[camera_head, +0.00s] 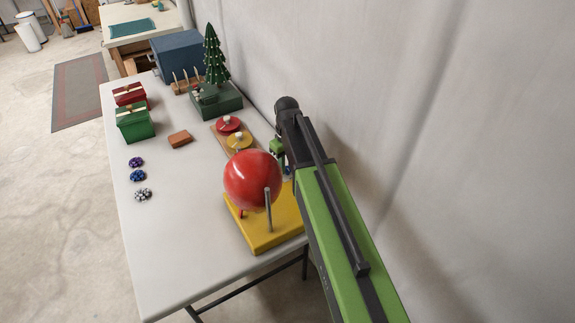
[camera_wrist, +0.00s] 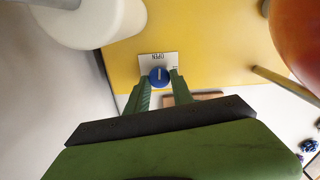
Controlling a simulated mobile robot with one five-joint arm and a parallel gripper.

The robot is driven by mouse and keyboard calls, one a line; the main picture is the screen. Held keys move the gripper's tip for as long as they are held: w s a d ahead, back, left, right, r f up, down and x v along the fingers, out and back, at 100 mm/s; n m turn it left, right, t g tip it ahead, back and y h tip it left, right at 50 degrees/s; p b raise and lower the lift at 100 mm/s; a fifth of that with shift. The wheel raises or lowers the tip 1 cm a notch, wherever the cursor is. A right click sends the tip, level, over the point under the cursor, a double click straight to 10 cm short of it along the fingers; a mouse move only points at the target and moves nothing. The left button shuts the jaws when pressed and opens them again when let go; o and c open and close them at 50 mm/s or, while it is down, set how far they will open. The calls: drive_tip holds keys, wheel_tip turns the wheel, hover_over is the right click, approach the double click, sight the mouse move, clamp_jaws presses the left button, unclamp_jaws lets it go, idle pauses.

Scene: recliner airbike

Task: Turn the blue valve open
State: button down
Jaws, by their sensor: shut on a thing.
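The blue valve (camera_wrist: 159,76) is a small round knob with a pale line across its face. It sits in front of a white plate (camera_wrist: 145,62) marked "OPEN" on the yellow base (camera_wrist: 200,45). My gripper (camera_wrist: 161,80) has its green fingers on either side of the knob, shut on it. In the head view, my gripper (camera_head: 279,152) reaches down behind the red ball (camera_head: 252,180), over the back of the yellow base (camera_head: 262,240). The ball and arm mostly hide the valve there.
A metal post (camera_head: 267,210) stands on the yellow base beside the ball. A white rounded object (camera_wrist: 95,20) is close by in the wrist view. The wall is close on the right; the table's left front is clear.

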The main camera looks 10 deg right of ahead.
sight(287, 168)
drive_tip(key=c, duration=1.1)
unclamp_jaws()
wheel_tip(287, 168, up, 17)
drive_tip(key=p, duration=1.7)
drive_tip(key=shift+r, duration=0.2)
